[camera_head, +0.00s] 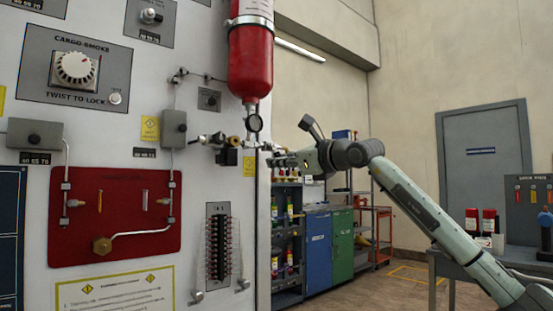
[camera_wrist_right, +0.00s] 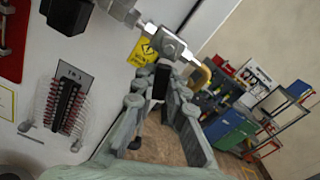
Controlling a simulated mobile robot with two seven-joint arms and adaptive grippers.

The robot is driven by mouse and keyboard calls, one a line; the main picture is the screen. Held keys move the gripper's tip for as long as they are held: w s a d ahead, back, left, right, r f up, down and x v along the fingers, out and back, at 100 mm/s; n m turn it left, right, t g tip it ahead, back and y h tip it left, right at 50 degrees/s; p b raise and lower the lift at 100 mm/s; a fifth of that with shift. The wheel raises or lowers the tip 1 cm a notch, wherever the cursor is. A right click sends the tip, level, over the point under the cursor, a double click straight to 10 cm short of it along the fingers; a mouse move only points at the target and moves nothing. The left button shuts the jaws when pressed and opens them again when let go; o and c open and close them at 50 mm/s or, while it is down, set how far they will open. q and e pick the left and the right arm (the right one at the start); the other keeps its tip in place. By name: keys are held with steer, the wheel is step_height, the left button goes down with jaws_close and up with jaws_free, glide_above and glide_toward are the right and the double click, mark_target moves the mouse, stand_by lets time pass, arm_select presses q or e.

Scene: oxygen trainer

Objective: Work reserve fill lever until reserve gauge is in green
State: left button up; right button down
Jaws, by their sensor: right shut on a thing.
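The reserve gauge (camera_head: 254,123) is a small round dial under a red cylinder (camera_head: 251,58) on the panel's right side. Its face is too small to read. Below it is metal pipework with a brass fitting (camera_head: 233,141). My right gripper (camera_head: 277,160) reaches in from the right to this pipework, at the panel's edge. In the right wrist view, its fingers (camera_wrist_right: 163,82) close just under a silver valve block (camera_wrist_right: 167,45). It is shut on what appears to be the fill lever, mostly hidden by the fingers. My left gripper is out of view.
The white panel carries a cargo smoke knob (camera_head: 76,67), a red plate (camera_head: 112,215) with piping, and a terminal strip (camera_head: 219,247). Blue and green cabinets (camera_head: 342,237) stand behind. A workbench (camera_head: 440,262) is at right. Open floor lies between.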

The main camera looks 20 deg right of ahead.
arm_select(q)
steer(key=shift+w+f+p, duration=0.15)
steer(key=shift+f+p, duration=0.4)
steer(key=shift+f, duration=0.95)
arm_select(e)
steer(key=shift+w+d+r+n, duration=0.1)
steer(key=shift+d+r+n, duration=0.1)
steer(key=shift+n, duration=0.5)
steer(key=shift+d+r+n, duration=0.1)
steer(key=shift+d+n, duration=0.1)
steer(key=shift+n, duration=0.5)
steer(key=c, duration=1.5)
jaws_free()
steer(key=shift+c, duration=0.2)
steer(key=v, duration=1.2)
